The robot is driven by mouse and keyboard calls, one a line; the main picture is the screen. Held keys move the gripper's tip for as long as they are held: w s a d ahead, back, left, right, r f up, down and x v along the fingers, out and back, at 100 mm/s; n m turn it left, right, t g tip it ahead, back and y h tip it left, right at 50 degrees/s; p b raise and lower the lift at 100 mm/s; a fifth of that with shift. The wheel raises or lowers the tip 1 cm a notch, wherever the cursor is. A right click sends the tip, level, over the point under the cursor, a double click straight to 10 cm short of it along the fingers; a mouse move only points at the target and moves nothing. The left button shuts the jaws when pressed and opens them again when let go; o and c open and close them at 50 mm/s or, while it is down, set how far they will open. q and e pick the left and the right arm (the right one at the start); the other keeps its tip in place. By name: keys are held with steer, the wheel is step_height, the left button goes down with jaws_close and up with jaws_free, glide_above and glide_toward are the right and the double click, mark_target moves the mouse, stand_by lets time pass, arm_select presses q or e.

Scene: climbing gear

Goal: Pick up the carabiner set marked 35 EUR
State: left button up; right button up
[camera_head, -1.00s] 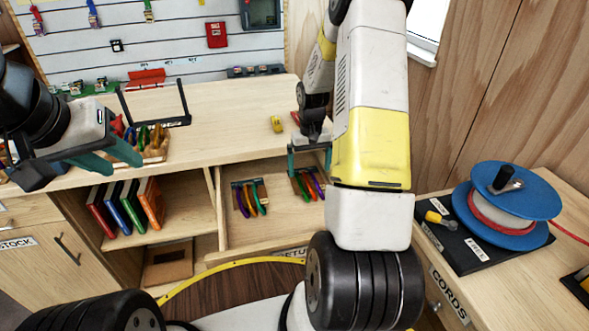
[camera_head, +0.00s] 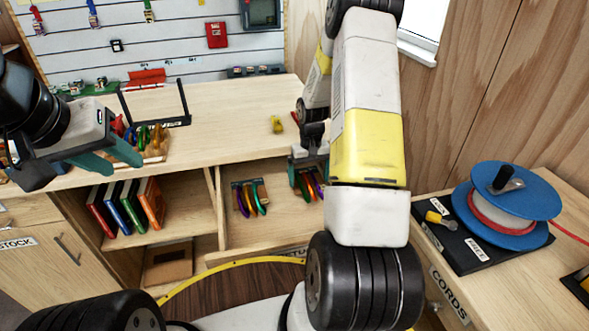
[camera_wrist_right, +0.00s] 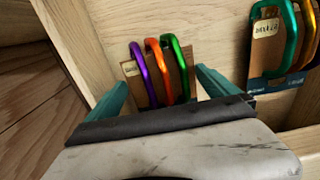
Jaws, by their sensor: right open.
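One carabiner set (camera_wrist_right: 162,72) has purple, orange and green carabiners on a brown card with a small tag; its print is too small to read. It also shows in the shelf in the head view (camera_head: 302,186), partly covered by my right gripper. A second set (camera_wrist_right: 285,45), with teal, yellow and other carabiners, is to the right; its tag is not clearly legible. It also shows in the head view (camera_head: 250,198). My right gripper (camera_head: 309,180) is open, its fingers on either side of the purple-orange-green set. My left gripper (camera_head: 126,165) is open above the counter.
Shelf boards and a divider (camera_head: 217,205) bound the compartment with the sets. A wooden holder with carabiners (camera_head: 152,145) stands on the counter near my left gripper. A cord reel (camera_head: 508,205) is at right.

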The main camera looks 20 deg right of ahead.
steer(key=shift+c, duration=0.5)
steer(key=c, duration=1.4)
steer(key=shift+c, duration=0.4)
steer(key=shift+r, duration=0.1)
